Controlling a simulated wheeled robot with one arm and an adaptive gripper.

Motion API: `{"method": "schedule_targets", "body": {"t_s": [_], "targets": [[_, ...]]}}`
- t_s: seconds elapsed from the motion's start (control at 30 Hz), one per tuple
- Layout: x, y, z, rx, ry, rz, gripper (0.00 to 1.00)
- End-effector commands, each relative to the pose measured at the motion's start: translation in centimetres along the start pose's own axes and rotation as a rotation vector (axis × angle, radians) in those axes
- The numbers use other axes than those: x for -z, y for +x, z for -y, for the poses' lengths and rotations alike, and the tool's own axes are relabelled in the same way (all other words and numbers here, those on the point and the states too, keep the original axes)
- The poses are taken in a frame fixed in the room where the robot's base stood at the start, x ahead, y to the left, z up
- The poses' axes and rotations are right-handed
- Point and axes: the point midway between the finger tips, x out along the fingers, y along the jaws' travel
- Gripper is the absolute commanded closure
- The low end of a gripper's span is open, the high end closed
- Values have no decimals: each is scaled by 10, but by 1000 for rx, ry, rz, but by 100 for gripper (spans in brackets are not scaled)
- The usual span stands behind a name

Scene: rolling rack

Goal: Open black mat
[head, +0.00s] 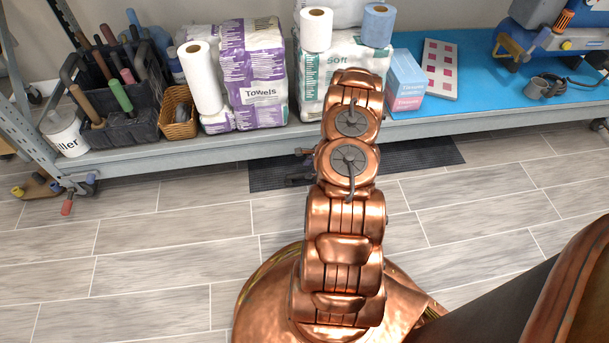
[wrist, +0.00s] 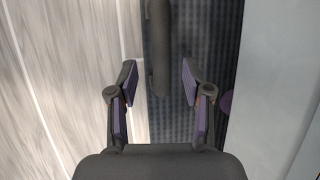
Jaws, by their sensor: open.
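The black mat (head: 415,156) lies flat on the floor along the front of the low rack, and my arm hides its middle in the head view. In the wrist view the ribbed mat (wrist: 212,45) runs up the picture between the wood floor and a pale grey surface. A dark rounded bar (wrist: 157,50) lies along its left edge; I cannot tell whether it is part of the mat. My gripper (wrist: 160,82) is open and empty, its fingers spread over the mat's left edge and the bar's near end. I cannot tell whether it touches them.
The rack's blue shelf (head: 470,75) stands just behind the mat. It holds a tool caddy (head: 115,125), a wicker basket (head: 178,112), towel packs (head: 252,75) and a tissue box (head: 406,82).

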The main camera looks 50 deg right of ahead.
Motion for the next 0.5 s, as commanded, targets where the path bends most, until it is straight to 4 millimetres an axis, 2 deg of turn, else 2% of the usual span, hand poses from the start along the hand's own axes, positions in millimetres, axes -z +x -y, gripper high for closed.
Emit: {"method": "schedule_targets", "body": {"t_s": [0.03,0.2,0.5], "targets": [[1,11,-1,-1,-2,0,50],[2,31,1,2,-3,-1,50],[0,44,1,2,-2,1,50]]}}
